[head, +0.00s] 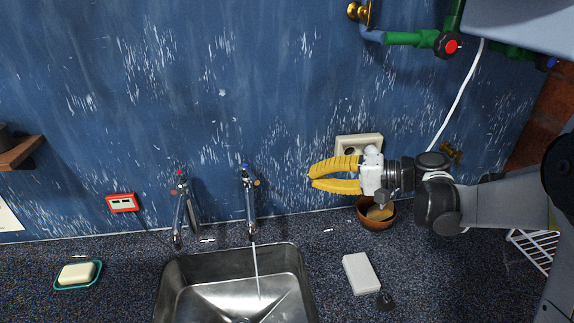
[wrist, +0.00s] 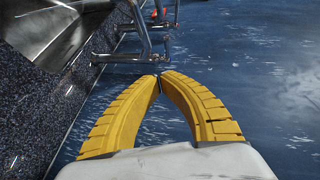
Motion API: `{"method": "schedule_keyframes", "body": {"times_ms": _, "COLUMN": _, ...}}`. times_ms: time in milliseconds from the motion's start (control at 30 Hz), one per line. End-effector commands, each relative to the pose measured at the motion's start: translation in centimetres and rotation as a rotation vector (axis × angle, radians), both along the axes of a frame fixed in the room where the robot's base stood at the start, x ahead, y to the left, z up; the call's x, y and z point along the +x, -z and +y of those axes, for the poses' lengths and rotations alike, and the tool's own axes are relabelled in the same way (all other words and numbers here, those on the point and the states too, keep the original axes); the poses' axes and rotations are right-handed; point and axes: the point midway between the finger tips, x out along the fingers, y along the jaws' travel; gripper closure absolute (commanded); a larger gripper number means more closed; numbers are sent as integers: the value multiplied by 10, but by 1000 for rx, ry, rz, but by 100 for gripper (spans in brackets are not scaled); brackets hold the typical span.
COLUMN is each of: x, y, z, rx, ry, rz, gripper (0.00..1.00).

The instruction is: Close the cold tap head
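The cold tap (head: 249,205), chrome with a blue mark on top, stands against the blue wall at the back of the sink. A thin stream of water (head: 256,270) runs from its spout into the sink (head: 300,290). My gripper (head: 309,178), with yellow fingers, is to the right of the cold tap and apart from it. Its fingertips are together with nothing between them. In the wrist view, the fingertips (wrist: 160,79) meet below a chrome tap (wrist: 143,35), probably the cold one. The cold tap head's fine details are too small to read.
A second tap (head: 181,205) with a red mark is left of the cold tap. A wooden bowl (head: 375,222) and a wall socket (head: 346,139) are near my gripper. A white block (head: 361,273) and a soap dish (head: 62,287) lie on the counter.

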Motion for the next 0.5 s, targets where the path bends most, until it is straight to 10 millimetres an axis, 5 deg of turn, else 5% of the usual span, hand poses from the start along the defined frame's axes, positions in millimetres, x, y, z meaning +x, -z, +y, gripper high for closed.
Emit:
{"method": "schedule_keyframes", "body": {"times_ms": 267, "x": 16, "y": 2, "z": 2, "rx": 117, "ry": -34, "rz": -20, "gripper": 100}}
{"method": "schedule_keyframes", "body": {"times_ms": 500, "x": 23, "y": 9, "z": 39, "rx": 116, "ry": -37, "rz": -19, "gripper": 100}}
